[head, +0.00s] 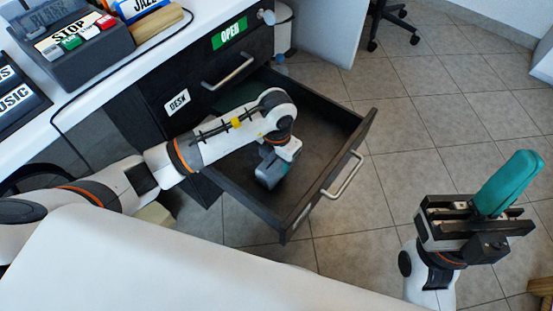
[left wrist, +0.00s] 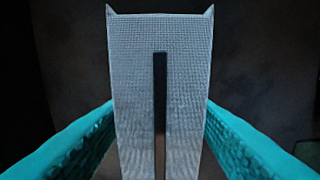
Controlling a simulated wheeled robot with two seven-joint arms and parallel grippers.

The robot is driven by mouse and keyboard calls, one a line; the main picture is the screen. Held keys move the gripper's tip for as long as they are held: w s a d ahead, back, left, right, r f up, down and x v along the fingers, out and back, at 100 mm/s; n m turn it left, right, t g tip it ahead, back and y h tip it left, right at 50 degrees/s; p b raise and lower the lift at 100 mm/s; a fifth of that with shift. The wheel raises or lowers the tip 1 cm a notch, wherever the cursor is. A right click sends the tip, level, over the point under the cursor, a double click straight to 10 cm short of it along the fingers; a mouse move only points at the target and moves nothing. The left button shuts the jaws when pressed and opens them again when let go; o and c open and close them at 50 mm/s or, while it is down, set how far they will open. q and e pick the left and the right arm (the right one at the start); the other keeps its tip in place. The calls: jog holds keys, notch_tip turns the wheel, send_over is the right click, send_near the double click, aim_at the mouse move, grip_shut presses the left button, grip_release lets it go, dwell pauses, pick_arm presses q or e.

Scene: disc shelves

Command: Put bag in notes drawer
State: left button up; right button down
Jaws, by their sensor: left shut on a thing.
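A pale grey, woven-looking bag (left wrist: 135,100) with a dark slot down its middle fills the centre of the left wrist view. The teal fingers of my left gripper (left wrist: 160,135) are on both sides of it, shut on it. In the head view my left gripper (head: 278,170) points down inside a pulled-out dark drawer (head: 361,142). The bag is hard to make out there, and I cannot tell whether it touches the drawer floor. My right gripper (head: 508,184) is raised at the right, its teal finger pointing up; its opening is not clear.
Tiled floor (head: 430,130) lies open to the right.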

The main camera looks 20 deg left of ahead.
pick_arm(q)
jog(key=shift+f, duration=0.15)
jog(key=o, duration=1.1)
